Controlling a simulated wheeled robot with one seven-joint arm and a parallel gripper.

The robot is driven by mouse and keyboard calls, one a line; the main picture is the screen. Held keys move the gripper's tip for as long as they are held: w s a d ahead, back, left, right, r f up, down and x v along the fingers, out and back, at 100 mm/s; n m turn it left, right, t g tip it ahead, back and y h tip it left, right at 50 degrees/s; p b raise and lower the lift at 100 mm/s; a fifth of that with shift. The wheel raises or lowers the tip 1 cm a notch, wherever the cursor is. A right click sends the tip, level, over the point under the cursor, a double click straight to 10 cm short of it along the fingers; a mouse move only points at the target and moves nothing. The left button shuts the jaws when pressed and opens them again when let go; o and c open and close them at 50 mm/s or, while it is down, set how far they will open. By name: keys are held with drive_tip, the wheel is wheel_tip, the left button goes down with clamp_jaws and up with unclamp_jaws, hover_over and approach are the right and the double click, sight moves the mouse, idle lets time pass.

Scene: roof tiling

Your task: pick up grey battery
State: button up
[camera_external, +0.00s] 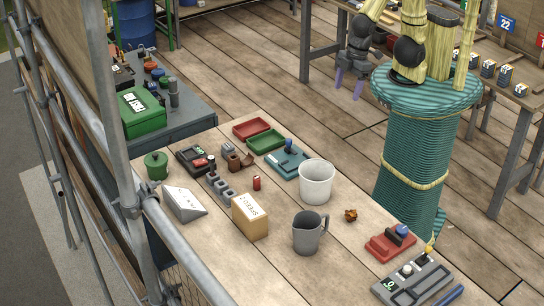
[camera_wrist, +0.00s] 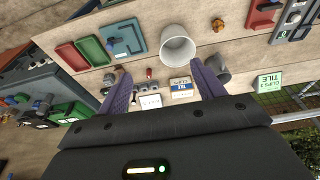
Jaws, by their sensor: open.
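My gripper (camera_external: 348,88) is at the top of the external view, purple fingers pointing down, well away from the workbench items. In the wrist view the two purple fingers (camera_wrist: 160,68) are spread apart with nothing between them. I cannot single out the grey battery for certain. A small grey piece (camera_external: 228,149) lies near the brown parts, and a row of grey blocks (camera_external: 219,187) lies in front of it. A small red cylinder (camera_external: 257,183) stands to their right and also shows in the wrist view (camera_wrist: 149,73).
A white bucket (camera_external: 317,182), grey mug (camera_external: 306,233), tan box (camera_external: 250,217) and white wedge (camera_external: 184,204) crowd the bench. Red (camera_external: 251,129) and green (camera_external: 267,140) trays lie at its back. A teal rope-wrapped column (camera_external: 425,150) stands at right. Scaffold poles (camera_external: 120,160) cross the left.

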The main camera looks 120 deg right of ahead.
drive_tip(key=t+b, duration=1)
drive_tip(key=b, duration=0.1)
approach(231, 144)
drive_tip(key=v, duration=0.5)
drive_tip(key=shift+s+r, duration=0.25)
drive_tip(key=shift+r, duration=0.15)
drive_tip(key=p+x, duration=0.3)
drive_tip(key=x, duration=0.9)
drive_tip(key=shift+f, duration=0.25)
